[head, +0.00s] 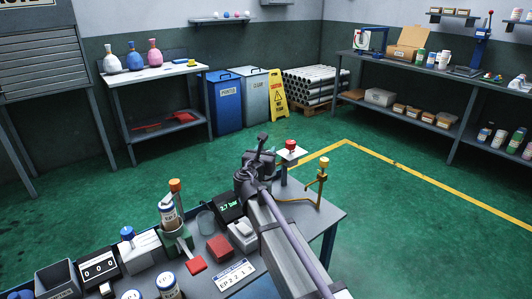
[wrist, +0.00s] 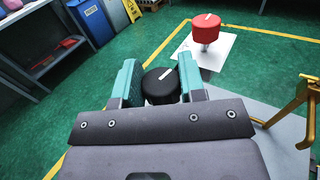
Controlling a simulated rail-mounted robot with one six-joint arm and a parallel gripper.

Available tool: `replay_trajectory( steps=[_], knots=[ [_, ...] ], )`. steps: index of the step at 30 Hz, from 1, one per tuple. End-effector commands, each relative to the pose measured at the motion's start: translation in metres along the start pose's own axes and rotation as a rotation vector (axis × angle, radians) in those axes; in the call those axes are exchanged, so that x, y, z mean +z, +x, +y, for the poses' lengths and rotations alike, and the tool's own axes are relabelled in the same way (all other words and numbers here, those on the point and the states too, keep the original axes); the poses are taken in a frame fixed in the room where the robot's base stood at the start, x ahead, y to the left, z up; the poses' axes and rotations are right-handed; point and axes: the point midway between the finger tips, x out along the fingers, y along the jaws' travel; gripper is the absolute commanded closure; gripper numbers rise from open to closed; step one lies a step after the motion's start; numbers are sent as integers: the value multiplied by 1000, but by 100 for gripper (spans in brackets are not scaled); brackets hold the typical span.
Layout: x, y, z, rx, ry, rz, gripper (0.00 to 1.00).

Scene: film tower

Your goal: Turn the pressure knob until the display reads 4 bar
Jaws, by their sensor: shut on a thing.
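My gripper (wrist: 161,80) is shut on a black knob (wrist: 161,86), with one teal finger on each side. The knob has a white mark on top, pointing up and to the right. In the head view my gripper (head: 260,155) is above the back of the near table, and I cannot make out the black knob there. The display (head: 230,207) is a dark box with green digits reading 2.7 bar. It stands left of my arm.
A red knob (wrist: 206,26) on a white plate (wrist: 203,50) stands just beyond my gripper, also with a white mark. A yellow pipe fitting (head: 322,180) rises to the right. Bottles, a counter box (head: 99,268) and a red block (head: 220,247) crowd the table's left.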

Motion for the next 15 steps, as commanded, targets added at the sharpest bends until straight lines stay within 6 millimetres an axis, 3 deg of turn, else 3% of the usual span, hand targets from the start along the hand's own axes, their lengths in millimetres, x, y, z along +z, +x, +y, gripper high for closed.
replay_trajectory(
  steps=[15],
  knots=[
    [0, 2, 3, -455, 0, 0, 86]
  ],
)
